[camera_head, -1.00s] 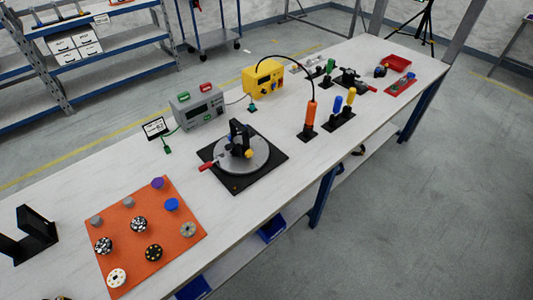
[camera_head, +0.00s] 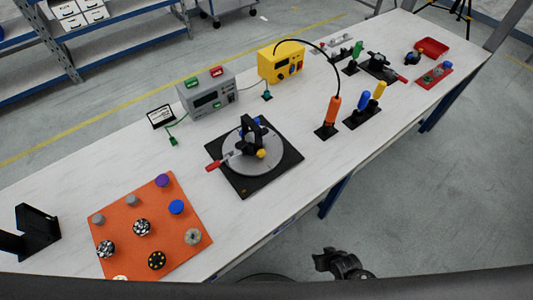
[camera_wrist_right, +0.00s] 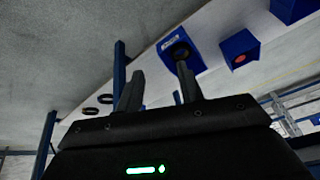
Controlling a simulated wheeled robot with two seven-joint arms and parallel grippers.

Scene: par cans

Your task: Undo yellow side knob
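The yellow side knob (camera_head: 261,153) is a small round knob at the front right of a grey round plate (camera_head: 240,165). The plate sits on a black square base (camera_head: 262,183) on the workbench. A black upright bracket (camera_head: 247,132) stands on the plate, and a red-handled lever (camera_head: 213,165) sticks out to the left. My right gripper (camera_wrist_right: 158,82) has its two fingers apart, with nothing between them. A dark part of my right arm (camera_head: 342,263) shows in front of the bench, away from the knob. My left gripper is not in view.
An orange mat (camera_head: 120,228) with several knobs lies at left on the bench (camera_head: 100,168). Behind the plate stand a grey meter (camera_head: 208,98) and a yellow box (camera_head: 281,62). An orange-handled tool (camera_head: 333,110) stands to the right.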

